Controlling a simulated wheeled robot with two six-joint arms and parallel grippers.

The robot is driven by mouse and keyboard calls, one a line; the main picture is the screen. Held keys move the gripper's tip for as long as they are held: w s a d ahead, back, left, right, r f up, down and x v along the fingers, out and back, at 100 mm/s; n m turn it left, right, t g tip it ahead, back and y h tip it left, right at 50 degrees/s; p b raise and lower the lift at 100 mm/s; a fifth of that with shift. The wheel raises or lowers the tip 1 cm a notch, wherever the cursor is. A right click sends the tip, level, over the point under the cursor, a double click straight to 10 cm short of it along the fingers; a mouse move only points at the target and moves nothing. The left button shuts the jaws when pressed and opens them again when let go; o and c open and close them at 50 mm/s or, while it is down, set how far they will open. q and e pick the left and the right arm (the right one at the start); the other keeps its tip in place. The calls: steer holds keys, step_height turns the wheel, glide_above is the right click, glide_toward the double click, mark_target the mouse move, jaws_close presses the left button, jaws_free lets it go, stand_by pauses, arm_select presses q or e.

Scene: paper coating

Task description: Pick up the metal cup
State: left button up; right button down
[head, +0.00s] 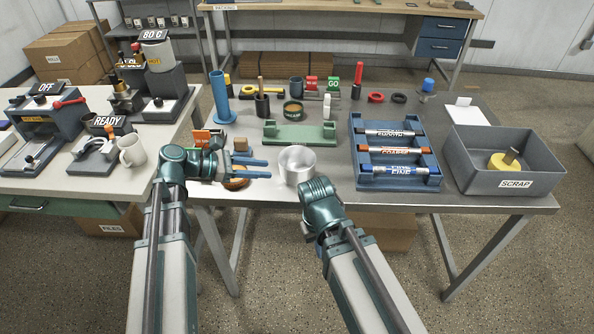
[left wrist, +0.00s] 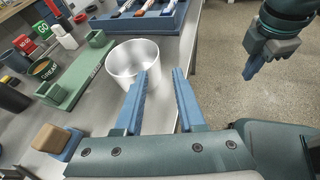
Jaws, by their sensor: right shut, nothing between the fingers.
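The metal cup (head: 297,166) is silver, upright and empty, near the front edge of the grey table. It also shows in the left wrist view (left wrist: 128,62), just beyond my left fingertips. My left gripper (head: 267,169) is open and points right at the cup from its left side. In the left wrist view its fingers (left wrist: 162,73) have only air between them, and one finger overlaps the cup's near side. My right gripper (left wrist: 249,72) is shut and empty, pointing down off the table's front edge. In the head view its fingers are hidden behind its wrist.
A green cradle (head: 300,136) stands behind the cup. A blue rack (head: 367,181) with several rods is to the right, beside a grey scrap bin (head: 470,172). A wooden block (left wrist: 50,138) on a blue base sits near my left gripper.

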arm_select(q)
steer(key=b+x, duration=0.2)
steer(key=x, duration=0.4)
steer(key=shift+a+f, duration=0.1)
steer(key=shift+f, duration=0.05)
steer(key=shift+w+d, duration=0.1)
steer(key=shift+d, duration=0.25)
steer(key=shift+f, duration=0.1)
steer(key=x, duration=0.1)
steer(key=b+x, duration=0.1)
steer(key=x, duration=0.1)
steer(key=b+x, duration=0.1)
steer(key=x, duration=0.1)
steer(key=shift+w, duration=0.35)
jaws_close()
